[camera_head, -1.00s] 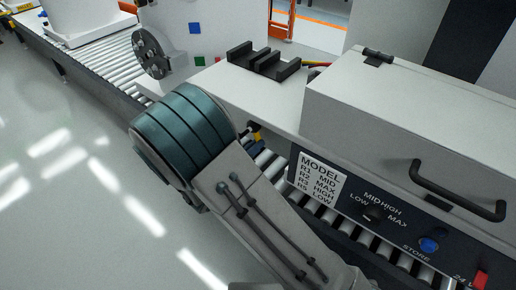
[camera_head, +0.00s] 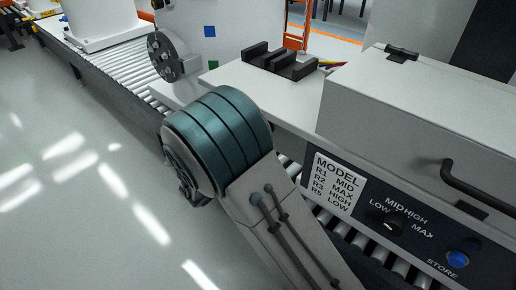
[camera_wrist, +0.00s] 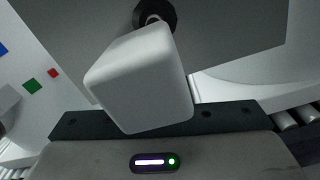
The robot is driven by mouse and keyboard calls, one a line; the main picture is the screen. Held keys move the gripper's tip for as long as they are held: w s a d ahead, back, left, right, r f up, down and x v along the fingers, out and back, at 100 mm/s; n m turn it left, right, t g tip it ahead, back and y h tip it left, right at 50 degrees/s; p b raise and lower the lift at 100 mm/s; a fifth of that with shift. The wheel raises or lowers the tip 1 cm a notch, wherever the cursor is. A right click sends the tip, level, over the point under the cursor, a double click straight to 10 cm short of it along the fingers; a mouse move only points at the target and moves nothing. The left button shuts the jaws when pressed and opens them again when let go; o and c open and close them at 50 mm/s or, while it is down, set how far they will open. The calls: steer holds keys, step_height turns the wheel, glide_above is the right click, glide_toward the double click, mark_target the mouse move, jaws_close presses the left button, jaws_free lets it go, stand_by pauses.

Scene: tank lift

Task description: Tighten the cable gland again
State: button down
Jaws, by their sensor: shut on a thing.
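In the wrist view a dark round fitting (camera_wrist: 165,10), which looks like the cable gland, shows at the top edge against a grey surface. A pale stub shows at its middle. My gripper (camera_wrist: 150,24) reaches up to it with a pale, rounded block-like finger, which covers most of the contact. The gripper is shut on the fitting, though the second finger is not clearly seen. The gripper body below carries a lit bar and a green light. In the head view my arm's teal joint and grey link hide the gripper and the gland.
A grey cabinet with a black handle (camera_head: 480,187) and a dark control panel (camera_head: 418,243) stands at the right. Black blocks (camera_head: 280,62) lie on a white top. A roller conveyor (camera_head: 112,62) runs behind to the left. The floor (camera_head: 75,170) at left is clear.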

steer(key=shift+a, duration=0.1)
stand_by(0.3)
steer(key=c, duration=1.5)
jaws_free()
steer(key=v, duration=1.3)
steer(key=shift+s+a+p, duration=0.25)
steer(key=shift+s+p, duration=0.05)
steer(key=shift+p, duration=0.05)
